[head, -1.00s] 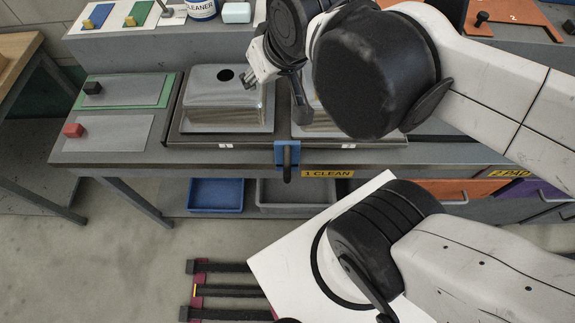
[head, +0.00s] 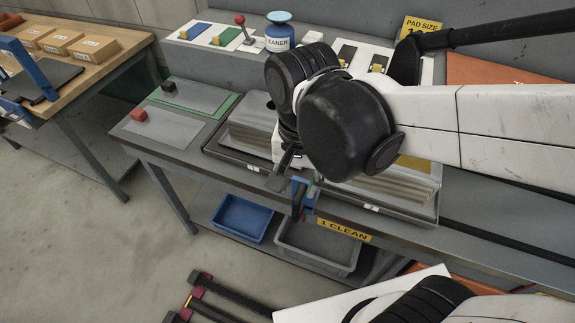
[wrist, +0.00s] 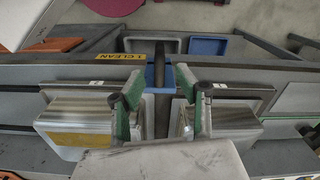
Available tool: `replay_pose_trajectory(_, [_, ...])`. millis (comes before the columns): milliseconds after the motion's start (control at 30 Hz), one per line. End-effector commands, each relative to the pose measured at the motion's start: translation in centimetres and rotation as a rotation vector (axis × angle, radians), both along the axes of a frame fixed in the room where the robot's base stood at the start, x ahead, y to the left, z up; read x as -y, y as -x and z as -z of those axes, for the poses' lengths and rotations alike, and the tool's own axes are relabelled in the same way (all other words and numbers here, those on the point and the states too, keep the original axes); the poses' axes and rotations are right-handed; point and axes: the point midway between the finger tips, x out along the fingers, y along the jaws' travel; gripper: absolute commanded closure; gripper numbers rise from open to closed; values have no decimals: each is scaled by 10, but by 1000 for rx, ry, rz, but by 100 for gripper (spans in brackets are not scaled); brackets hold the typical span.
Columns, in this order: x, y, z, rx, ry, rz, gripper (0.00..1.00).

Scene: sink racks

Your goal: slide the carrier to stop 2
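The carrier looks to be the blue block (head: 304,190) with a dark upright handle (head: 297,206) on the bench's front rail, just left of the yellow "1 CLEAN" label (head: 344,230). My gripper (head: 287,176) is right above and behind it in the head view, partly hidden by my arm. In the wrist view my gripper (wrist: 160,105) has its two green-padded fingers wide apart. The dark handle (wrist: 160,68) and blue block (wrist: 150,90) show in the gap between them, with space on both sides; contact is not visible. No stop 2 label shows now.
Two metal trays, left (head: 245,135) and right (head: 405,190), stand on the bench behind the carrier. A blue bin (head: 243,217) and a grey bin (head: 318,246) sit on the shelf below. A cleaner tub (head: 280,35) stands on the back ledge. A wooden table (head: 75,35) is at far left.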

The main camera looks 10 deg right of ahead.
Motion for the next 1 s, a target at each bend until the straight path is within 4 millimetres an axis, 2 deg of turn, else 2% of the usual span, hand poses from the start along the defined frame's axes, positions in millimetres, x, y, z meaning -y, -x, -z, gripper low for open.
replay_pose_trajectory(200, [0, 0, 38, 1, 0, -1, 67])
replay_pose_trajectory(600, [0, -1, 96, 3, -1, -1, 67])
replay_pose_trajectory(800, [0, -1, 110, 3, -1, -1, 67])
replay_pose_trajectory(1000, [0, 0, 114, 3, -1, -1, 67])
